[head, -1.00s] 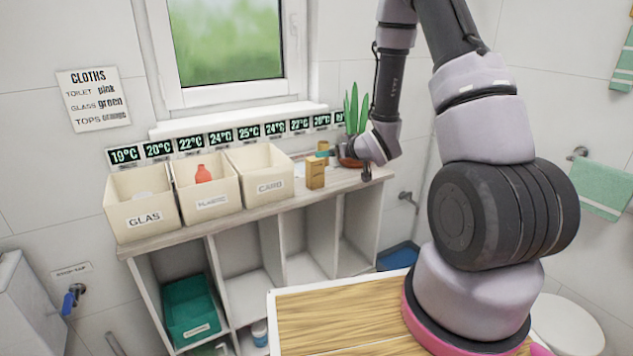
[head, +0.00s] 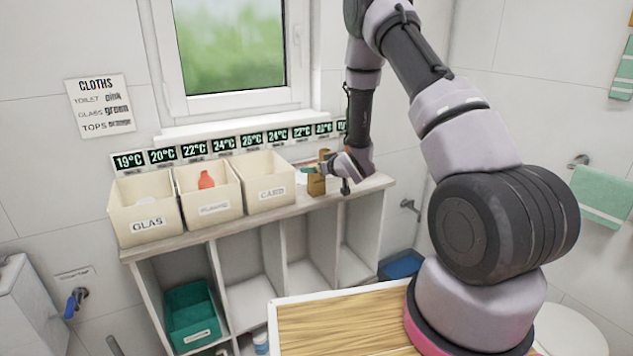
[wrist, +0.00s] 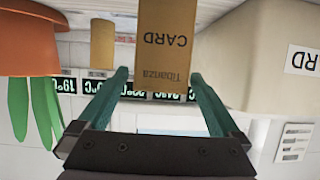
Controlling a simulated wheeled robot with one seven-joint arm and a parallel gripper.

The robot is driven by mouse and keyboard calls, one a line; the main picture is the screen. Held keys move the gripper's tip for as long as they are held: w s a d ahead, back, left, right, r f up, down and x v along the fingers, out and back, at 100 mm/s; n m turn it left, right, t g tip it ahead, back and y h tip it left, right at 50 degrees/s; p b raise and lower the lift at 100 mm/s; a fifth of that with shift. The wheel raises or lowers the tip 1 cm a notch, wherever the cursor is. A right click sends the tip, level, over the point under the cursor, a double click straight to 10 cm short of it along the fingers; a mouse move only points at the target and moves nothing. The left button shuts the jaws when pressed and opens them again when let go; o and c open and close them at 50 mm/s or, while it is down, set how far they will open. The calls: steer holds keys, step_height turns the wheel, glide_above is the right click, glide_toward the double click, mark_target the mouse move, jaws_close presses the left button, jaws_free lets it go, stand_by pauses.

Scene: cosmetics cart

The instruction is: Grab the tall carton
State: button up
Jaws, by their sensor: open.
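A brown carton marked CARD (wrist: 165,40) stands on the shelf top; the wrist view is upside down and shows it ahead, between the lines of my fingers. In the head view this carton (head: 316,185) is right of the card bin, partly hidden by my gripper. My gripper (wrist: 159,76) is open, with teal fingers spread to either side of the carton's near part; I cannot tell whether they touch it. A second brown carton (wrist: 102,45) stands farther back, apart from the fingers; its top (head: 324,155) shows in the head view.
The beige card bin (head: 268,198) stands close beside the carton and shows at right in the wrist view (wrist: 255,45). Plastic (head: 209,204) and glass bins (head: 145,222) stand further left. A terracotta plant pot (wrist: 30,30) is on the other side.

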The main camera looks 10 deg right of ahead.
steer(key=shift+w+a, duration=0.1)
steer(key=shift+w, duration=0.1)
steer(key=c, duration=1.3)
steer(key=shift+c, duration=0.2)
